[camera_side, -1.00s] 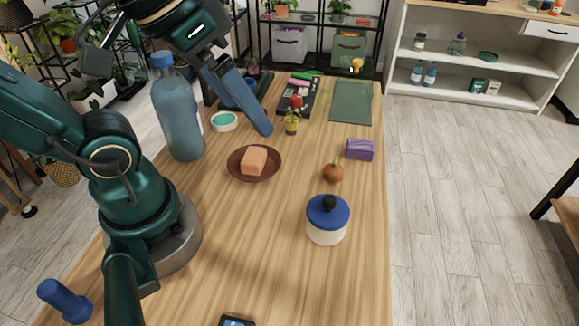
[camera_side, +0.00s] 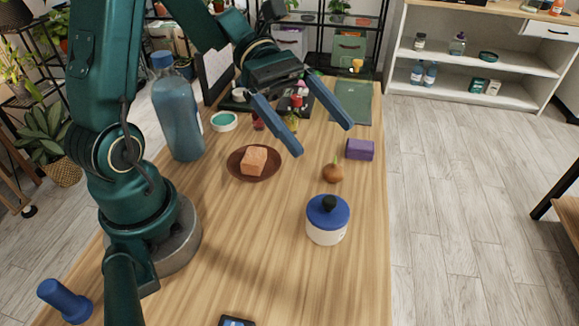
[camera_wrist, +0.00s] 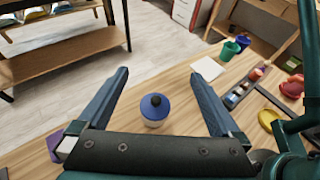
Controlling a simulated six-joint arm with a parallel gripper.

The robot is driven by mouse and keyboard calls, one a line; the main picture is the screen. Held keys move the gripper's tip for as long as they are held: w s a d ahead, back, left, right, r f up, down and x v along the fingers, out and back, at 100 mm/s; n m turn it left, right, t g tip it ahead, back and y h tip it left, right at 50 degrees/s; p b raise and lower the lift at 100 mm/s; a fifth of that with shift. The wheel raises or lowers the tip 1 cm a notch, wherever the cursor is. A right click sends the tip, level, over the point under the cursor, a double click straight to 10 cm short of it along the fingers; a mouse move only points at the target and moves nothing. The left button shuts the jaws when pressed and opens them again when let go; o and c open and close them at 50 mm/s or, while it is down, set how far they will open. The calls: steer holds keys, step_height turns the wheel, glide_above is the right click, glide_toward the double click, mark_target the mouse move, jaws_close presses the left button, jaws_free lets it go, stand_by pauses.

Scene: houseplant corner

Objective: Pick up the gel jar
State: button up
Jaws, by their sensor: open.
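A low white jar with a teal top (camera_side: 223,121) stands on the left of the table beside the blue bottle; it looks like the gel jar, though no label is readable. A white pot with a blue lid and black knob (camera_side: 327,220) stands nearer the front, and it shows in the wrist view (camera_wrist: 155,110) between my fingers in the picture. My gripper (camera_side: 322,138) is open and empty above the table, right of the teal-topped jar and beyond the blue-lidded pot. Its spread fingers also show in the wrist view (camera_wrist: 160,75).
A tall blue bottle (camera_side: 179,115) stands near my arm. A brown dish (camera_side: 236,170) holds an orange block (camera_side: 253,161). An onion-like item (camera_side: 333,172) and a purple block (camera_side: 360,150) lie to the right. The table is bare around the blue-lidded pot.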

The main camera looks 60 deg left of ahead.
glide_toward(328, 219)
steer(key=d+f, duration=0.1)
steer(key=w+d+f, duration=0.1)
steer(key=f, duration=0.1)
steer(key=d+f, duration=0.1)
steer(key=shift+w+d+f, duration=0.15)
steer(key=shift+w+f, duration=0.1)
steer(key=shift+w, duration=0.05)
steer(key=shift+x, duration=2.5)
jaws_close()
steer(key=shift+r, duration=0.1)
